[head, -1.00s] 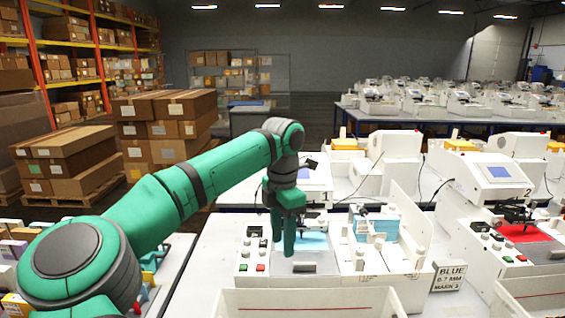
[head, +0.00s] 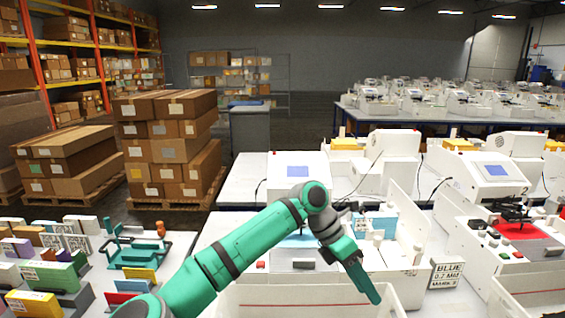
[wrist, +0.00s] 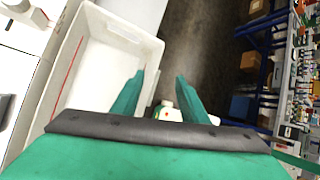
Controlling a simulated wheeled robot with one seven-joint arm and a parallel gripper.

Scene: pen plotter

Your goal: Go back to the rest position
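My gripper (head: 366,284) is green and hangs over the white bin at the front of the plotter bench in the head view, pointing down and to the right. In the wrist view my gripper (wrist: 157,92) has its two fingers apart with nothing between them. The white bin (wrist: 130,38) lies beyond and left of the fingers there. It also shows in the head view (head: 260,298), partly behind my arm. The plotter (head: 297,172) with its small blue screen stands behind my arm, which hides part of its bed.
A sign reading "BLUE 0.7 MM" (head: 447,273) stands right of the bin. Another plotter with a red sheet (head: 520,232) is at the right. A side table at the left holds a green rack (head: 140,255) and coloured blocks. Stacked cartons (head: 170,145) stand on the floor behind.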

